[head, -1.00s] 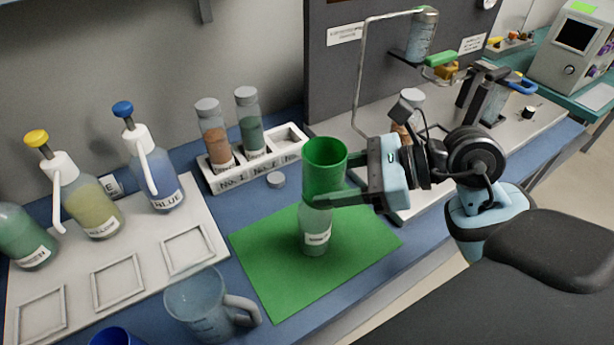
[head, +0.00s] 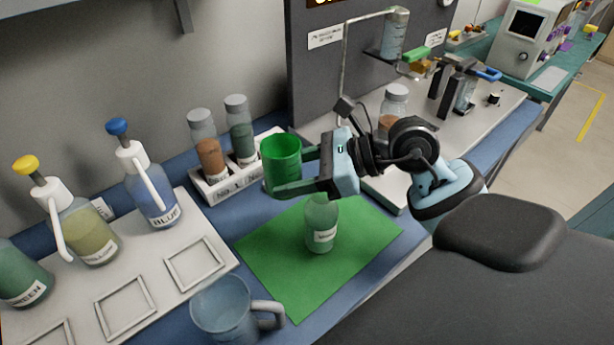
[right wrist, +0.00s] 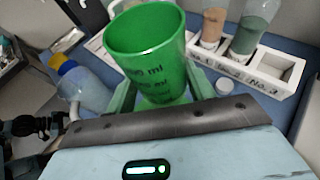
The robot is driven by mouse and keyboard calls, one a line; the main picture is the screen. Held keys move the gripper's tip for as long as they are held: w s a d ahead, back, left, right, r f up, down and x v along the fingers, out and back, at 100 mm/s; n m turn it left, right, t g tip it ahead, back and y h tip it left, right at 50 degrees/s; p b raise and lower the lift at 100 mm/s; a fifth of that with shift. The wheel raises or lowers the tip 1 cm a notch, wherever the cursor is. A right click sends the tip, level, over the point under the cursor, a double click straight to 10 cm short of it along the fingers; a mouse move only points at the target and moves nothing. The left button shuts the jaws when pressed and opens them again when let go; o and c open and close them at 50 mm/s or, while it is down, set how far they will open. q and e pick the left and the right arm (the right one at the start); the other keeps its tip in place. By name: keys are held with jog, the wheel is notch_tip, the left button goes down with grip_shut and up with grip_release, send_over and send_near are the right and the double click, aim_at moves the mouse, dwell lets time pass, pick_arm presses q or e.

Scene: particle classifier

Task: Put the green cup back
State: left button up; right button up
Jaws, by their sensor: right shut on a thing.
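The green cup (head: 281,163) is held upright in the air by my right gripper (head: 290,172), which is shut on its sides. In the head view it hangs in front of the vial rack, to the left of the clear bottle. It also shows in the right wrist view (right wrist: 150,55), with volume marks on its wall, between the two green fingers. The clear labelled bottle (head: 321,225) stands on the green mat (head: 285,270), apart from the cup. My left gripper is not in view.
A white rack (head: 212,190) holds two capped vials. A clear jug (head: 222,308) stands at the front. The mat's left part is clear.

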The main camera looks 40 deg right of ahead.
jog(key=w+d+f+m+t+h+p, duration=0.25)
jog(key=w+d+f+m+h, duration=0.2)
jog(key=w+d, duration=0.8)
jog(key=shift+t, duration=0.45)
jog(key=f, duration=0.1)
jog(key=s+d+f+b, duration=0.1)
jog(key=f, duration=0.3)
jog(key=shift+s+d+f+b, duration=0.15)
jog(key=shift+s+b, duration=0.15)
jog(key=shift+s, duration=0.05)
jog(key=shift+f, duration=0.3)
jog(key=shift+f+b, duration=0.6)
jog(key=shift+f, duration=1.7)
jog(key=shift+f, duration=0.15)
jog(key=o, duration=1)
jog(key=shift+o, duration=0.2)
